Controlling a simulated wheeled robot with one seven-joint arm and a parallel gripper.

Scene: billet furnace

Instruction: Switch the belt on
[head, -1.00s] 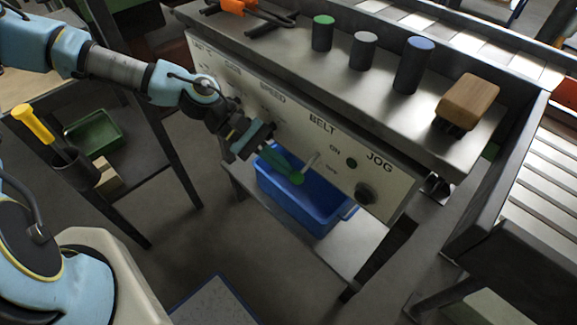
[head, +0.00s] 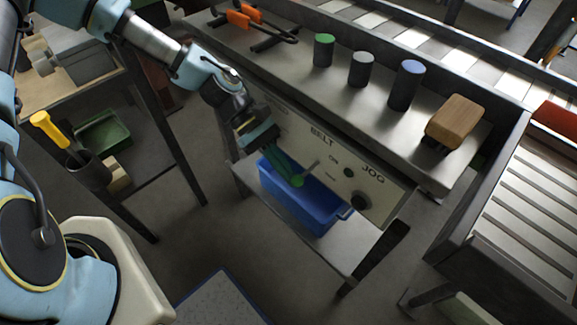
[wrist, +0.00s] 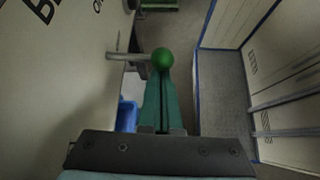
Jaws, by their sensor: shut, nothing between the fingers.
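The control panel (head: 338,160) has a BELT label with ON above OFF. Its belt lever (head: 309,168) is a short metal rod sticking out from the panel, with a green ball knob (head: 297,181). In the wrist view the rod (wrist: 125,57) comes from the panel at left to the green knob (wrist: 162,60). My gripper (head: 289,175) has green fingers, shut and empty, with their tips at the knob. In the wrist view the fingertips (wrist: 160,84) lie just below the knob; I cannot tell whether they touch it. The lever's exact setting is unclear.
A black JOG knob (head: 360,201) sits right of the lever. A blue bin (head: 300,205) stands on the shelf below. Green, grey and blue cylinders and a wooden-backed brush (head: 455,120) stand on the bench top. A roller conveyor (head: 520,210) is at right.

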